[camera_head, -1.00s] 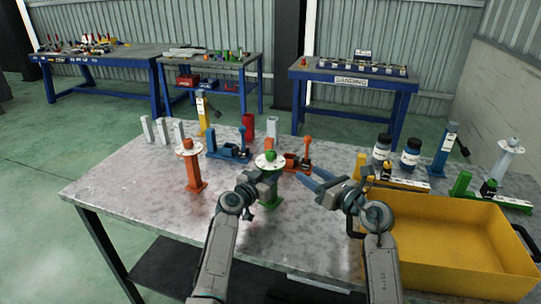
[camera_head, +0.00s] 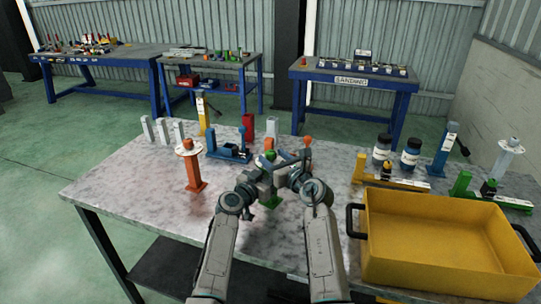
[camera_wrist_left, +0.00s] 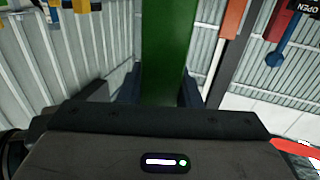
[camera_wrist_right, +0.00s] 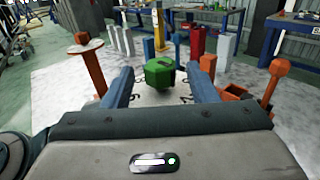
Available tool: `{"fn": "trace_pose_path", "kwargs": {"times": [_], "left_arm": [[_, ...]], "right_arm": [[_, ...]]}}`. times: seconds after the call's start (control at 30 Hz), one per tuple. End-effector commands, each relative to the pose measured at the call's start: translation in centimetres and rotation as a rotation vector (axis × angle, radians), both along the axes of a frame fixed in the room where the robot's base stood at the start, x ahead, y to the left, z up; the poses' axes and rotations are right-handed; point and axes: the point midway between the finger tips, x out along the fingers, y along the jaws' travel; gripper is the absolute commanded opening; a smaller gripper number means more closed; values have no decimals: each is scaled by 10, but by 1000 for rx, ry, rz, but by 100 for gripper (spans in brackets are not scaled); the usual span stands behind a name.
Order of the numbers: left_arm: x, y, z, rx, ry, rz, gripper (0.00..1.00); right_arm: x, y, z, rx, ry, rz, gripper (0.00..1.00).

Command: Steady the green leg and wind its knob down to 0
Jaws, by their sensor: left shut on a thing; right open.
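The green leg (camera_head: 271,201) stands on the table in front of me, mostly hidden by my grippers in the head view. My left gripper (camera_wrist_left: 162,85) is shut on the green post of the leg (camera_wrist_left: 164,45), which runs between its fingers in the left wrist view.
An orange leg (camera_head: 191,166) with a disc stands to the left. A blue clamp-like piece (camera_head: 228,148) and an orange one (camera_wrist_right: 238,100) stand behind. A yellow bin (camera_head: 440,240) fills the table's right front. The front left of the table is clear.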

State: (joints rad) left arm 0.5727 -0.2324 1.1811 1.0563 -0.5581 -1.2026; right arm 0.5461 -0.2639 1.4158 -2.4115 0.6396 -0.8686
Motion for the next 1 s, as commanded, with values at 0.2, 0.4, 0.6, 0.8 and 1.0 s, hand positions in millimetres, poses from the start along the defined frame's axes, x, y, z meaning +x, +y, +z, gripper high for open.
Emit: {"fn": "trace_pose_path", "kwargs": {"times": [0.2, 0.4, 0.6, 0.8, 1.0], "left_arm": [[0, 0, 0, 1, 1, 0, 0], [0, 0, -1, 1, 1, 0, 0], [0, 0, -1, 1, 1, 0, 0], [0, 0, -1, 1, 1, 0, 0], [0, 0, -1, 1, 1, 0, 0]], "right_arm": [[18, 11, 0, 0, 0, 1, 52], [21, 13, 0, 0, 0, -1, 52], [21, 13, 0, 0, 0, -1, 45], [21, 13, 0, 0, 0, 0, 9], [21, 12, -1, 0, 2, 15, 9]]}}
